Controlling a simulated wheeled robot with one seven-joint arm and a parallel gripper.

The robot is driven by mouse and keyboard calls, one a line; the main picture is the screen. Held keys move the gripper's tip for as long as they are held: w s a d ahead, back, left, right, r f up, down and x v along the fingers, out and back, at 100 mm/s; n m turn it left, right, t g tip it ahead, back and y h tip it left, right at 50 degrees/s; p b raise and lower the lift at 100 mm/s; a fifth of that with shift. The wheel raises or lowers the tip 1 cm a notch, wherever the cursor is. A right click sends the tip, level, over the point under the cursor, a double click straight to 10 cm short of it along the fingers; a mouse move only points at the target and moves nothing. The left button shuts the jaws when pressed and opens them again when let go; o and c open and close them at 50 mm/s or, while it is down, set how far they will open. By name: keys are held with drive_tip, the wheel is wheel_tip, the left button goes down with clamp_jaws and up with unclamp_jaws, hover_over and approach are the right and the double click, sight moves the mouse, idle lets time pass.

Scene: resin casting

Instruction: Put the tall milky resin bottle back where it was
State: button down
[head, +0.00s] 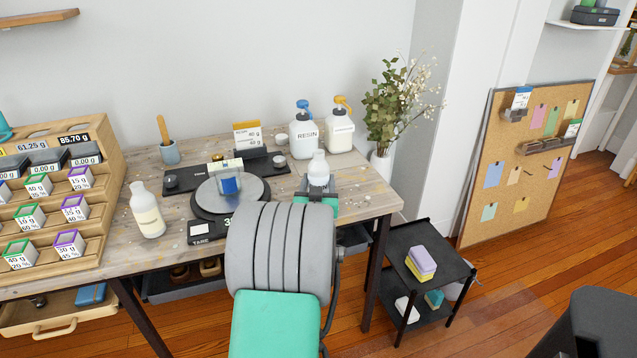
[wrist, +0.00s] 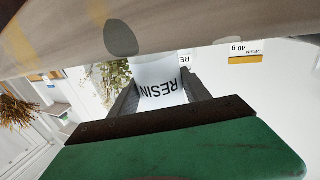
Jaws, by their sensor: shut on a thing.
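My gripper (head: 318,186) is shut on a milky white bottle (head: 318,168) over the right part of the workbench, just right of the black scale. The bottle looks upright in the head view, its narrow neck up. Its lower part is hidden by my gripper, so I cannot tell whether it touches the bench. In the wrist view, which is upside down, my gripper's fingers (wrist: 160,98) flank a white surface lettered RESIN (wrist: 160,85).
Two pump jugs, one blue-topped (head: 303,135) and one orange-topped (head: 340,131), stand behind the held bottle. A scale (head: 212,203) carries a clear cup with blue contents (head: 229,184). A vase with flowers (head: 382,165) stands at the right. Bare bench (head: 366,195) shows right of my gripper.

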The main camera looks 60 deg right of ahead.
drive_tip(key=c, duration=0.5)
unclamp_jaws()
drive_tip(key=shift+f, duration=0.1)
drive_tip(key=shift+r+p, duration=0.3)
drive_tip(key=p+v, duration=0.1)
drive_tip(key=v, duration=1.1)
drive_tip(key=shift+f, duration=0.2)
